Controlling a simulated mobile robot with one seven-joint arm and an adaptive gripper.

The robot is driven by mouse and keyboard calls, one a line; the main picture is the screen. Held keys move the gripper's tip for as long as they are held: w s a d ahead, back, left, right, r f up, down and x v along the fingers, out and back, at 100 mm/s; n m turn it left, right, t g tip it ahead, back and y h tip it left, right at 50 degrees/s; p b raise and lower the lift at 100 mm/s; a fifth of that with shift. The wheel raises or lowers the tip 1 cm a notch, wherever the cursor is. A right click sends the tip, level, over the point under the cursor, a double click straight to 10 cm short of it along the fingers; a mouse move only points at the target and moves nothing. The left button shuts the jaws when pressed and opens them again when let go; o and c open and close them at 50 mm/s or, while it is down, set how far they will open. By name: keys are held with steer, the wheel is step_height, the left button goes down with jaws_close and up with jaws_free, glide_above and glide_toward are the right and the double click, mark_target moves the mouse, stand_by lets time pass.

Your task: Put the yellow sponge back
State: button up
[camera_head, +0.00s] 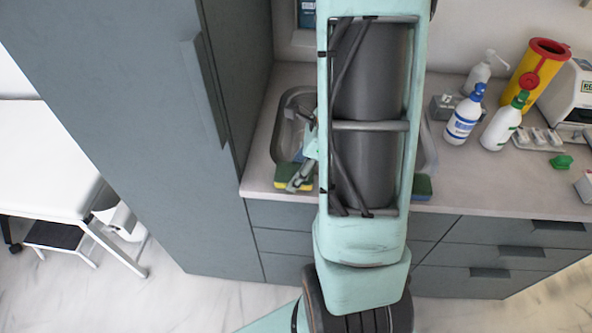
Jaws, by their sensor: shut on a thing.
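The yellow sponge (281,182), with a dark green face, is at the front edge of the counter, left of my arm. My gripper (297,181) is shut on it, and its fingers and my arm hide part of it. I cannot tell whether the sponge touches the counter or is held just above it.
A metal sink (286,108) lies behind the yellow sponge, largely hidden by my arm. A tall grey cabinet (150,100) stands close on the left. Spray bottles (462,122), a yellow sharps bin (535,75) and a green item (561,161) crowd the counter's right.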

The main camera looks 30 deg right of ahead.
steer(key=shift+f, duration=0.35)
steer(key=o, duration=1)
steer(key=shift+r, duration=0.1)
steer(key=shift+r, duration=0.1)
steer(key=shift+r+p, duration=0.3)
steer(key=shift+r, duration=0.05)
steer(key=p+v, duration=0.1)
steer(key=v, duration=1.1)
steer(key=shift+r+p, duration=0.1)
steer(key=shift+p, duration=0.25)
